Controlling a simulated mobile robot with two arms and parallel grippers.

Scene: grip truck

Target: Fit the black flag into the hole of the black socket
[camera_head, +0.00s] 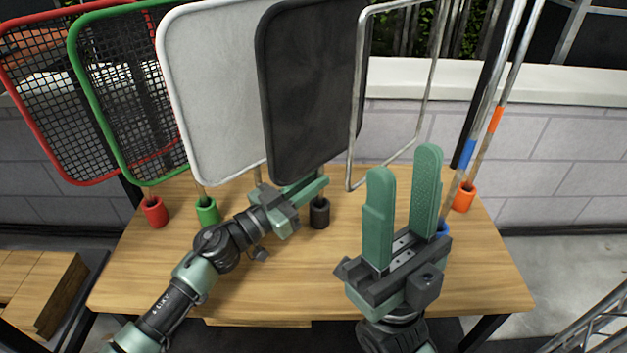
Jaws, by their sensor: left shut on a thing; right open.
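The black flag (310,90), a dark rounded panel, stands upright above the middle of the table. My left gripper (308,187) is shut on it just below its lower edge, where the pole is mostly hidden by the fingers. The black socket (319,214) stands on the table just below and close to the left fingertips. I cannot tell whether the pole's lower end is in the socket's hole. My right gripper (404,195) is open and empty, fingers pointing up, to the right of the socket.
A red socket (153,213) and green socket (207,211) stand left on the wooden table (480,275), below the red, green and white (210,90) flags. An empty metal frame (356,130) stands right of the black flag. An orange socket (464,197) and poles stand further right.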

